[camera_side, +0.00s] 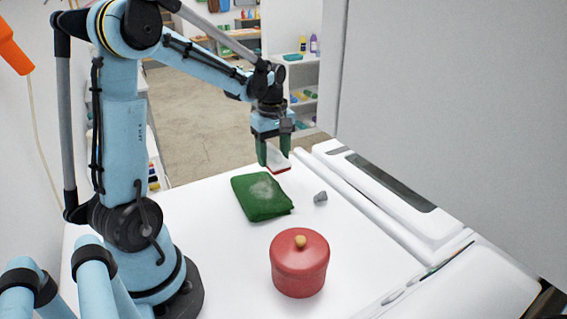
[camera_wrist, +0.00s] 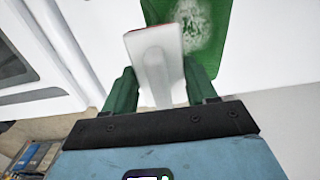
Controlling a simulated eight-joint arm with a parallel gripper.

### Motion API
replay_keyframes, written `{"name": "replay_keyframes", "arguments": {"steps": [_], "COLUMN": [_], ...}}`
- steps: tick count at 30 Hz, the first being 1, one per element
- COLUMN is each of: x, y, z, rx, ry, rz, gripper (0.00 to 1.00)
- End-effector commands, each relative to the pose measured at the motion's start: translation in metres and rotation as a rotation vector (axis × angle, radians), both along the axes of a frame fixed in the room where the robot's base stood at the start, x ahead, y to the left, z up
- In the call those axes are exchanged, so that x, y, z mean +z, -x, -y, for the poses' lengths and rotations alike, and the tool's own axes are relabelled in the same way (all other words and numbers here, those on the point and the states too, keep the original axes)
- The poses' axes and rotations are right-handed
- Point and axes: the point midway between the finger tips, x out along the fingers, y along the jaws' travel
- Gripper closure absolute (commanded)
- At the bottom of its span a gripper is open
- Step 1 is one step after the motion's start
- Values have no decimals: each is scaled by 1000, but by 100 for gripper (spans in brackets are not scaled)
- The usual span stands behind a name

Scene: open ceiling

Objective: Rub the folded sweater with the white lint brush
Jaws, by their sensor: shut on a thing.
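The folded green sweater (camera_side: 260,202) lies flat on the white surface in the side view, with a pale fuzzy patch on its top. It also shows at the top of the wrist view (camera_wrist: 226,50). My gripper (camera_side: 273,152) is shut on the white lint brush (camera_side: 279,161), which has a red lower edge. In the wrist view the brush (camera_wrist: 158,58) sits between the green fingers (camera_wrist: 160,92). The brush is held up near the sweater's far edge in the side view, apparently above the surface. The brush's underside is mostly hidden.
A red lidded pot (camera_side: 299,268) stands on the white surface (camera_side: 225,270), nearer the side camera. A small grey object (camera_side: 320,197) lies right of the sweater. A white appliance (camera_side: 400,205) borders the right side. Shelves (camera_side: 290,75) stand in the background.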

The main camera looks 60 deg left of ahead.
Motion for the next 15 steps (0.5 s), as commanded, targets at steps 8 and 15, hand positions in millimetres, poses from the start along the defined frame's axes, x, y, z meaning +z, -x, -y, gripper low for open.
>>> {"name": "replay_keyframes", "arguments": {"steps": [8,15], "x": [25,35], "y": [0,0], "z": [0,0], "rx": [0,0], "ry": [0,0], "rz": [0,0], "gripper": [72,72]}}
